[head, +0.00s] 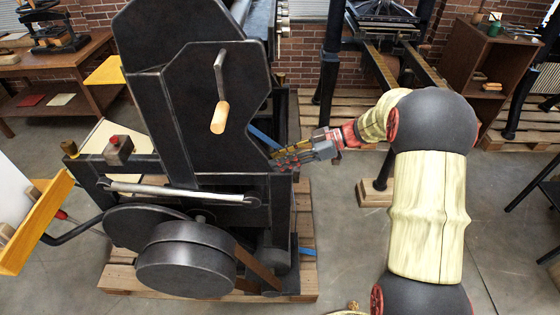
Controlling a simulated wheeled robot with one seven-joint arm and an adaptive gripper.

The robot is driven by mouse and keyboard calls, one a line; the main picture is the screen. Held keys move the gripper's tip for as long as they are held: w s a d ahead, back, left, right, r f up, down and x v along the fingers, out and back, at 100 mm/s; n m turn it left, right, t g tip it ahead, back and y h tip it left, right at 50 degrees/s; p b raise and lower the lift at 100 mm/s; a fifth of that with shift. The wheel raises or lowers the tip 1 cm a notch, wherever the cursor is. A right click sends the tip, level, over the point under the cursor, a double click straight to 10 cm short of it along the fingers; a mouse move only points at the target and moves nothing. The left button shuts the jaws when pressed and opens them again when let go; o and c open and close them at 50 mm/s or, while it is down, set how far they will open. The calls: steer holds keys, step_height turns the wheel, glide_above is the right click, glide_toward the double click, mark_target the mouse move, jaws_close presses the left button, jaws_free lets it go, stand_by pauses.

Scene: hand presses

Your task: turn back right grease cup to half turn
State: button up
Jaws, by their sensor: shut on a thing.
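The black hand press (165,95) stands left of centre with a wooden-handled crank (219,117) on its side. My gripper (277,158) reaches in from the right to the press's right edge, low beside the large black side plate. Its fingers are shut on a small part there, at the place of a grease cup. The fingers hide that cup, and its turn angle cannot be read. A small brass-coloured fitting (281,78) shows higher up on the press's right side, apart from my gripper.
The press stands on a wooden pallet (125,281). A black flywheel drum (187,262) is at its front. A black post (329,75) of another press rises behind my gripper. A wooden cabinet (505,75) stands at the back right. Grey floor (345,250) is open right of the pallet.

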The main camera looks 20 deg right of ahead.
stand_by(0.3)
steer(key=o, duration=1.1)
steer(key=shift+o, duration=0.3)
steer(key=v, duration=1.2)
steer(key=shift+s+f, duration=0.1)
